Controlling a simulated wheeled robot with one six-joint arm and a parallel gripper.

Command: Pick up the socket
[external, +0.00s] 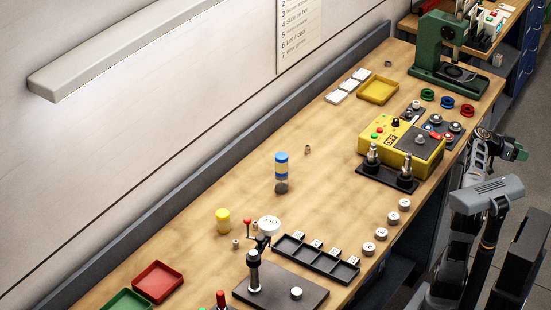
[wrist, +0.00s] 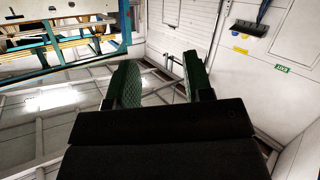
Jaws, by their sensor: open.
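Several small dull metal pieces stand on the wooden bench in the external view. One brownish piece (external: 307,149) is near the middle, a grey one (external: 388,63) is farther back, and another (external: 236,243) is near the yellow cylinder. I cannot tell which of them is the socket. My gripper (external: 517,150) is beyond the bench's right edge, apart from all of these. In the wrist view its two green-padded fingers (wrist: 161,82) are spread with nothing between them. No socket shows in the wrist view, which looks out at the room.
The wooden bench (external: 205,190) carries a yellow control box (external: 405,148), a green press (external: 440,50), a yellow tray (external: 378,90), a black compartment tray (external: 315,259), a clamp stand (external: 254,275) and a blue-and-yellow cylinder (external: 282,166). White round knobs line the right edge.

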